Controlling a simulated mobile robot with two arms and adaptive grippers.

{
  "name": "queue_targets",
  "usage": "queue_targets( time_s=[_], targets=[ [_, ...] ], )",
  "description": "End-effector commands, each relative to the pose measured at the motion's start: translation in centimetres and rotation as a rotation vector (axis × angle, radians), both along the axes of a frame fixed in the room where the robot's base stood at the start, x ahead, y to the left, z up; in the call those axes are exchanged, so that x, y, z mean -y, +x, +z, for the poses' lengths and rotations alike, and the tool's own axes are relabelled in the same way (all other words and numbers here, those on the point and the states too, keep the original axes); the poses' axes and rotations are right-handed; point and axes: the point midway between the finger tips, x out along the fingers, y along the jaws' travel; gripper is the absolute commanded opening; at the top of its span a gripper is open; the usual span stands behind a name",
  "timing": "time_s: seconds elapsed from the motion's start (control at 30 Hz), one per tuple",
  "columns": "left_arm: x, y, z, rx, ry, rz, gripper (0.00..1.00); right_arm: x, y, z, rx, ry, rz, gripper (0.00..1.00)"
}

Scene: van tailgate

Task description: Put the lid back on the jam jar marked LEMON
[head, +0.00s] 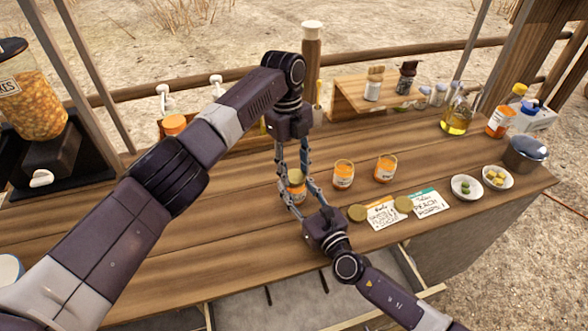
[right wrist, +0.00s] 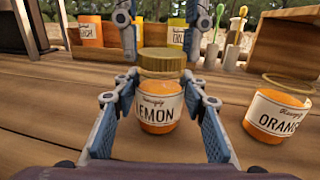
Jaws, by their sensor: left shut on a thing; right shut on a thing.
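The LEMON jar (right wrist: 158,108), with orange contents and a white label, stands upright on the wooden counter; it also shows in the head view (head: 297,192). My right gripper (right wrist: 160,100) is shut on it, one finger at each side. A gold lid (right wrist: 163,59) sits level at the jar's mouth, lined up with it. I cannot tell whether it is fully seated. My left gripper (head: 293,168) reaches down from above and is shut on the lid, its fingers (right wrist: 160,35) at the lid's two sides. In the head view the fingers partly hide lid and jar.
An open ORANGE jar (right wrist: 280,112) stands right of the LEMON jar. Another open jar (head: 385,168) is further right. Two gold lids (head: 357,213) (head: 403,204) lie by written cards (head: 383,214). A wooden crate (right wrist: 85,50) with jars stands behind. Small bowls (head: 466,188) are at right.

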Motion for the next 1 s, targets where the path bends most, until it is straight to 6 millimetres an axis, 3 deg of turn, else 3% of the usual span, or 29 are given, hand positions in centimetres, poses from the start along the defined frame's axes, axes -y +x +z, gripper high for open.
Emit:
queue_targets(
  time_s=[0.5, 0.7, 0.97, 1.0],
  targets=[
    [0.27, 0.15, 0.08, 0.001, 0.001, -0.765, 0.28, 0.02, -0.04, -0.11, -0.002, -0.001, 0.0, 0.0],
    [0.26, 0.13, 0.02, 0.001, 0.0, -0.875, 0.28, 0.01, -0.05, -0.11, -0.002, -0.001, 0.0, 0.0],
    [0.24, 0.14, 0.02, 0.001, 0.0, -0.877, 0.28, 0.01, -0.06, -0.12, -0.002, -0.001, 0.0, 0.0],
    [0.24, 0.14, 0.02, 0.001, 0.0, -0.877, 0.4, 0.01, -0.06, -0.12, -0.002, -0.001, 0.0, 0.0]
  ],
)
